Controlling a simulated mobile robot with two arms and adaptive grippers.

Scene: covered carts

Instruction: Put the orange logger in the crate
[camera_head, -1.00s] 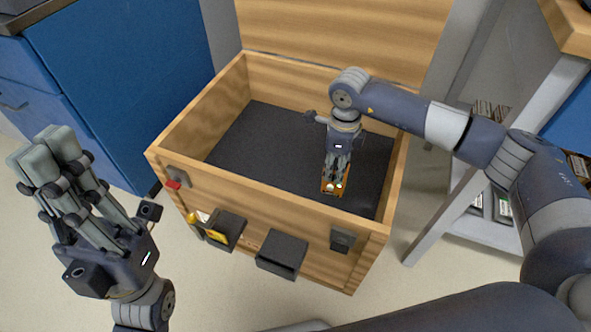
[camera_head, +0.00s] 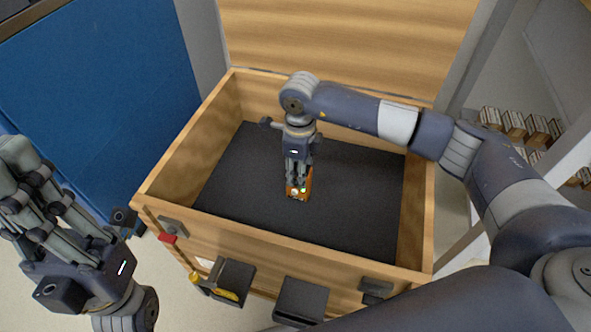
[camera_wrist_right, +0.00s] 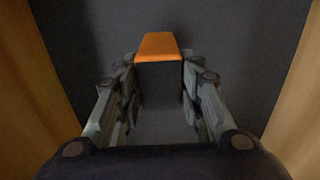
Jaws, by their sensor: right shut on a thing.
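The orange logger (camera_head: 305,184) is a small orange block with a lit green spot, inside the wooden crate (camera_head: 262,240) and over its dark floor. My right gripper (camera_head: 298,182) reaches down into the crate and is shut on the logger. In the right wrist view the logger (camera_wrist_right: 158,47) shows an orange top and a dark side between the two fingers (camera_wrist_right: 158,85). I cannot tell whether it touches the crate floor. My left gripper (camera_head: 25,180) is outside the crate at the far left and looks empty; its fingertips are close together and partly overlap.
The crate's lid (camera_head: 350,45) stands open at the back. Small dark boxes (camera_head: 300,300) and latches are on the crate's front. A blue cabinet (camera_head: 100,90) stands at the left. A shelf with several small boxes (camera_head: 515,125) is at the right. The crate floor (camera_head: 350,205) is otherwise clear.

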